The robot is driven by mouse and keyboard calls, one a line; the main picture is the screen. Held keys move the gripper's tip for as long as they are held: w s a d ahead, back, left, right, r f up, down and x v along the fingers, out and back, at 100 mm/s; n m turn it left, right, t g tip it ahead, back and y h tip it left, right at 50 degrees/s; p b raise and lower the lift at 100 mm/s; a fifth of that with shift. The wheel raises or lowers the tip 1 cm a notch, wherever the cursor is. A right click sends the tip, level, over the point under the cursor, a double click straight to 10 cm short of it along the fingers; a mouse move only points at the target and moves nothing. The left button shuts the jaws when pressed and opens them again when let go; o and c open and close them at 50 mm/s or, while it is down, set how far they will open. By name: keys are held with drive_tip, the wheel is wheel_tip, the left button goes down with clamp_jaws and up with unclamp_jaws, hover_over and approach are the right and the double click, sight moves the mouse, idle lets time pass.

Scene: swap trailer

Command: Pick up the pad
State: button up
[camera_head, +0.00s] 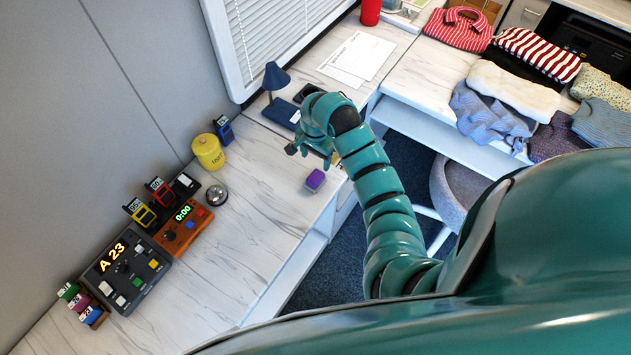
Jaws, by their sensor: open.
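A small purple block (315,180), which looks like the pad, lies on the white marbled counter (265,215) near its front edge. My gripper (313,152) is above the counter, just behind the block in the picture. It is open, with its jaws apart. It looks empty and apart from the block. My teal arm hides part of the counter to the right of the block.
A blue lamp (275,78), yellow canister (208,151) and silver bell (216,195) stand along the wall. Control boxes (125,268) are at the left. Folded clothes (515,90) cover the right table. The counter left of the block is clear.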

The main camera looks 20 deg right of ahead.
sight(316, 176)
wheel_tip(316, 176, down, 4)
drive_tip(key=shift+r+b, duration=0.2)
drive_tip(key=shift+b, duration=0.5)
drive_tip(key=shift+f+p, duration=0.15)
drive_tip(key=shift+p, duration=0.45)
drive_tip(key=shift+f, duration=0.7)
drive_tip(key=f+p, duration=0.2)
drive_tip(key=p, duration=0.1)
drive_tip(key=shift+s+a+f, duration=0.1)
drive_tip(key=shift+s+f, duration=0.1)
drive_tip(key=shift+f, duration=0.1)
drive_tip(key=shift+f+p, duration=0.4)
drive_tip(key=shift+f, duration=1)
drive_tip(key=shift+c, duration=0.2)
drive_tip(key=c, duration=1)
